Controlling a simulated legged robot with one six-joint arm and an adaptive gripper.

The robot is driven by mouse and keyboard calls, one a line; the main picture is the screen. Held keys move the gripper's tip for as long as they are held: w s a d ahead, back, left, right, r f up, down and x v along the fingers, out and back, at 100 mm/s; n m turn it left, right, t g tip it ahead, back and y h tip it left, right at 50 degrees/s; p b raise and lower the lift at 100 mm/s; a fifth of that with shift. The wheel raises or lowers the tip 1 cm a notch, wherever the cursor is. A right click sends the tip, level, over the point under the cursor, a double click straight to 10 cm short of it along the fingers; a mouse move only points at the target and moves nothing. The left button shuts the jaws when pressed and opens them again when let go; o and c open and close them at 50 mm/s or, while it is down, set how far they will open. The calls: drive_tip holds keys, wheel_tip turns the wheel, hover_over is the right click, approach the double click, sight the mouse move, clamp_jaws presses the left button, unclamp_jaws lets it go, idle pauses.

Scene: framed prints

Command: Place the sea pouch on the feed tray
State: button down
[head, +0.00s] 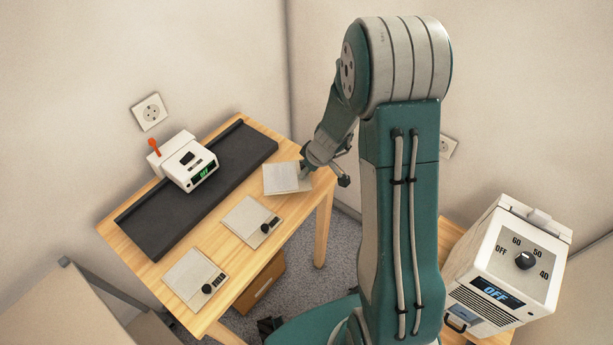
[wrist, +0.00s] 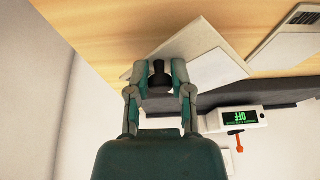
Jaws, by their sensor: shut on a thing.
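A pale flat square piece (head: 283,179), which I take for the sea pouch, is at the right end of the wooden table. No sea picture can be made out on it. My gripper (head: 307,172) is at its right side, partly hidden by my arm. In the wrist view my gripper (wrist: 158,78) is shut on the black knob of this pale piece (wrist: 198,45). I cannot tell whether the piece touches the table. A long dark tray (head: 228,155), probably the feed tray, lies along the back of the table, under a white machine (head: 183,160) with an orange lever.
Two similar pale squares with black knobs, one in the middle (head: 246,219) and one at the front left (head: 190,276), lie on the table (head: 275,235). The machine's green display reads OFF. A white box with a dial (head: 507,262) stands at the right. Walls stand close behind.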

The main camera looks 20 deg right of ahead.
sight(308, 175)
wheel_tip(308, 175, down, 3)
drive_tip(key=shift+w+f, duration=0.15)
drive_tip(key=shift+f, duration=0.05)
drive_tip(key=c, duration=0.5)
unclamp_jaws()
